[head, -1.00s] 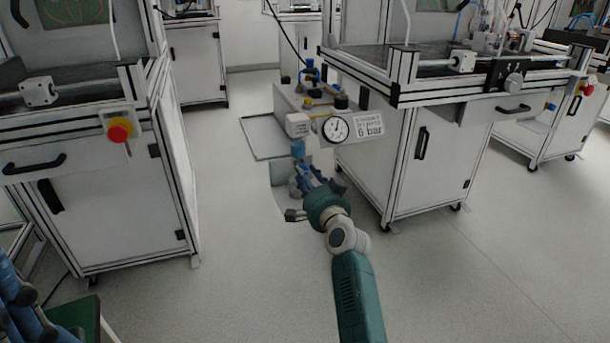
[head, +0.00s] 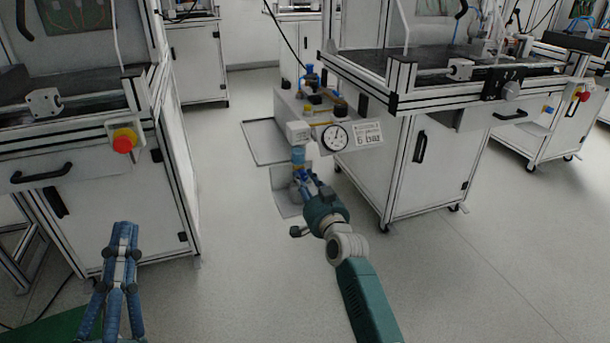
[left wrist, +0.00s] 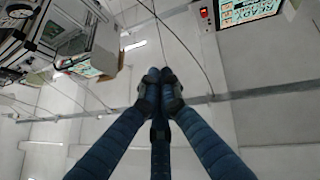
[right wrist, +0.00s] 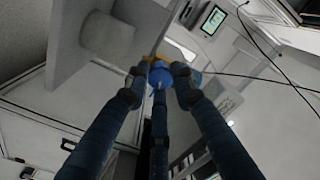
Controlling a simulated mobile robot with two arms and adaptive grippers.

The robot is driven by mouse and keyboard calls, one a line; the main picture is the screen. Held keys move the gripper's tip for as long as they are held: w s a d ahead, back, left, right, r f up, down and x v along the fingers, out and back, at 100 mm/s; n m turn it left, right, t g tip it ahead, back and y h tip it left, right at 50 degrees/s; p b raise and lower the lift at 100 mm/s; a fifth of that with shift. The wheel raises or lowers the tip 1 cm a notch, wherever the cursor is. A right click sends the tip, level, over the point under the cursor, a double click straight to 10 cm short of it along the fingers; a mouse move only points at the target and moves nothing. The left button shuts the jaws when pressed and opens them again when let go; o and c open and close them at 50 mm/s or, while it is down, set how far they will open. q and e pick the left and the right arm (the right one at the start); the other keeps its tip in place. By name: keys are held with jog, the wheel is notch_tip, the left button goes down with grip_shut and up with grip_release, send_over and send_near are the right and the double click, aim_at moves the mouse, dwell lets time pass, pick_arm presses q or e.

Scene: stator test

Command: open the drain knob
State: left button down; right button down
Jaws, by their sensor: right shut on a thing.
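The drain knob is the small blue piece (right wrist: 159,76) between my fingers in the right wrist view, with some yellow beside it. In the head view it is hidden by my fingers, under the light-blue bowl (head: 298,156) below a white block (head: 298,132). My right gripper (head: 301,175) is shut on the knob and reaches it from below and in front. It also fills the middle of the right wrist view (right wrist: 160,74). My left gripper (head: 125,228) is raised at the lower left, fingers together and empty. Its tips meet in the left wrist view (left wrist: 162,76).
A round pressure gauge (head: 334,138) and a "6 bar" sign (head: 367,134) sit right of the bowl. A bench with a white cabinet (head: 438,160) stands close on the right. Another cabinet with a red stop button (head: 123,141) stands left. Open floor lies between.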

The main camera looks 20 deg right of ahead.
jog(key=shift+r+n+p, duration=0.15)
jog(key=shift+n+p, duration=0.55)
jog(key=shift+n, duration=0.3)
pick_arm(q)
notch_tip(320, 180, down, 18)
jog(key=w+a+g+y+p, duration=0.2)
jog(key=g+y, duration=0.1)
jog(key=g, duration=0.6)
pick_arm(e)
jog(key=n, duration=0.2)
jog(key=shift+n, duration=0.3)
jog(key=n+p, duration=0.1)
jog(key=n, duration=0.1)
jog(key=shift+n+p, duration=0.3)
jog(key=shift+p, duration=0.05)
jog(key=n+p, duration=0.1)
jog(key=n, duration=0.3)
pick_arm(q)
jog(key=s+a+f+n+g+y, duration=0.1)
jog(key=s+a+f+g+y, duration=0.2)
jog(key=s+f+g, duration=0.7)
jog(key=shift+s+a+f+p, duration=0.3)
jog(key=shift+s+a+f, duration=1.05)
jog(key=shift+s+f, duration=1.35)
pick_arm(e)
jog(key=shift+f+n, duration=0.2)
jog(key=shift+n, duration=0.3)
pick_arm(q)
jog(key=shift+s+r, duration=0.3)
